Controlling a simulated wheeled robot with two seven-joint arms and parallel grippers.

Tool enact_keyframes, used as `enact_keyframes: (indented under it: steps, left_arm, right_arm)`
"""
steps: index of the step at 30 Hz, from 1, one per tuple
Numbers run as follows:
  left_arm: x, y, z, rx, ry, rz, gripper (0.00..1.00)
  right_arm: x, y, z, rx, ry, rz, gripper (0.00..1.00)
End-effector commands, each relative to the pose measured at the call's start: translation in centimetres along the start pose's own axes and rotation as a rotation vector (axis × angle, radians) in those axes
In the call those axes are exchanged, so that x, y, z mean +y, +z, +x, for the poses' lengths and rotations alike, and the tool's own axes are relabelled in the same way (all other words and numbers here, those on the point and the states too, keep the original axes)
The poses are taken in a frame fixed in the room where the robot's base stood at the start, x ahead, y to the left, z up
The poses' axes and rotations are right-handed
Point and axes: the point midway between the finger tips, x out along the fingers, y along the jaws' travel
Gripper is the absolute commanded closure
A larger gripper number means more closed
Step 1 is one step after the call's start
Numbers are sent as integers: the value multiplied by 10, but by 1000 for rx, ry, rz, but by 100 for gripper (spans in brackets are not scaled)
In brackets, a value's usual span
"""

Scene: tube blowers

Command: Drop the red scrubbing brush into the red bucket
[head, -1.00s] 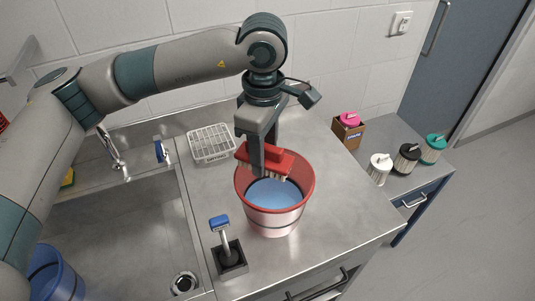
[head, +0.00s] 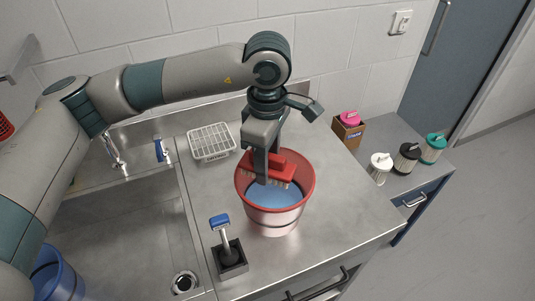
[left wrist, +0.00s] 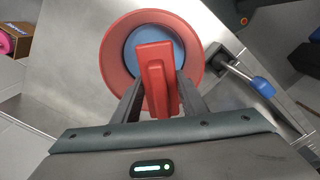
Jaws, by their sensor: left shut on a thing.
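My left gripper (head: 266,178) is shut on the red scrubbing brush (head: 284,162), with its pale bristles facing down. The brush is over the mouth of the red bucket (head: 271,220), which stands on the steel counter with blue inside. In the left wrist view the brush (left wrist: 154,65) sits between the fingers (left wrist: 157,100), in front of the bucket's opening, and the bucket's red rim (left wrist: 112,50) rings it. How far the brush is below the rim is hard to tell. My right gripper does not show.
A black holder with a blue-topped handle (head: 230,255) stands left of the bucket, and a wire basket (head: 211,142) behind it. The sink (head: 130,235) and a blue bucket (head: 55,275) are at left.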

Motion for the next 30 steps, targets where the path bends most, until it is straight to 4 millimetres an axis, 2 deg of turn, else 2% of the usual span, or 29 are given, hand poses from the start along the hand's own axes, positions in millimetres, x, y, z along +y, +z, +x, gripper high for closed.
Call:
enact_keyframes:
  steps: [9, 20, 21, 24, 30]
  left_arm:
    - [0, 0, 25, 0, -1, 1, 86]
    - [0, 0, 28, 0, 0, 1, 86]
    - [0, 0, 28, 0, 0, 1, 59]
    - [0, 0, 28, 0, 0, 0, 40]
    - [0, 0, 28, 0, 0, 0, 40]
  right_arm:
    - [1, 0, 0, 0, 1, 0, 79]
    - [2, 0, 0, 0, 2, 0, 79]
    - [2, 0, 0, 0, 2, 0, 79]
    - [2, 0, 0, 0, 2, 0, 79]
    - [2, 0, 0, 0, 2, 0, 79]
